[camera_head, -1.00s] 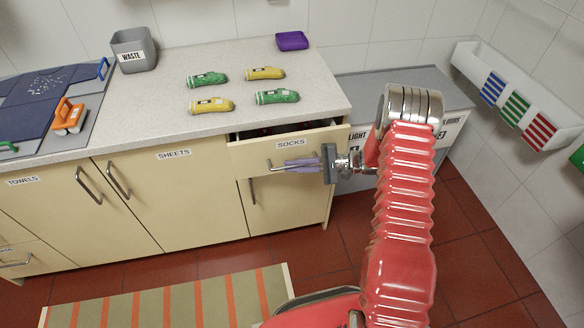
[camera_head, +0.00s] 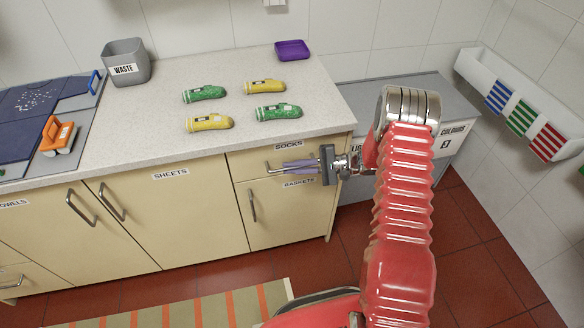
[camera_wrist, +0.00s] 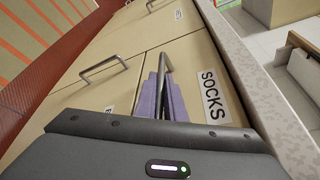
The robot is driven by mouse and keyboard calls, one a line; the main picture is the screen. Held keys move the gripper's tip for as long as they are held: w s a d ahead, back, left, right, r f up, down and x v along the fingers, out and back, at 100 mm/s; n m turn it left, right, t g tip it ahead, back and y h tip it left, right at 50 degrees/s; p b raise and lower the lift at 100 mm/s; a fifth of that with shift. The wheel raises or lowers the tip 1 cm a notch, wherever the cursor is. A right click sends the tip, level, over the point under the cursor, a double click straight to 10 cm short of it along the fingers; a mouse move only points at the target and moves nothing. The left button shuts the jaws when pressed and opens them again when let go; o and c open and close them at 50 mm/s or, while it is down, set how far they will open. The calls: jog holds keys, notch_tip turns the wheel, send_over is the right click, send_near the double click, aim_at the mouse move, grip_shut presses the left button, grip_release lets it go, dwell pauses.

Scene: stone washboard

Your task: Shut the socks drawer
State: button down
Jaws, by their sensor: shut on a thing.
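The socks drawer (camera_head: 245,163) is at the right end of the cabinet, just under the counter. Its front looks flush with the cabinet face, with no gap showing above it. The SOCKS label (camera_head: 288,146) shows above my gripper, and also in the wrist view (camera_wrist: 214,96). My gripper (camera_head: 285,167) reaches in from the right, its purple fingers shut on the bar handle of the drawer. In the wrist view the fingers (camera_wrist: 162,98) lie on both sides of the dark handle (camera_wrist: 165,65). Part of the drawer front is hidden behind my gripper.
Below is the baskets door (camera_head: 285,215), closed. The sheets doors (camera_head: 165,215) are to the left. A striped mat (camera_head: 190,305) lies on the red floor.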

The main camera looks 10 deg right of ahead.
jog(key=shift+w+d+f, duration=0.1)
jog(key=shift+w, duration=0.05)
jog(key=c, duration=1.8)
grip_release()
jog(key=shift+c, duration=0.2)
jog(key=v, duration=1.3)
jog(key=shift+d, duration=0.25)
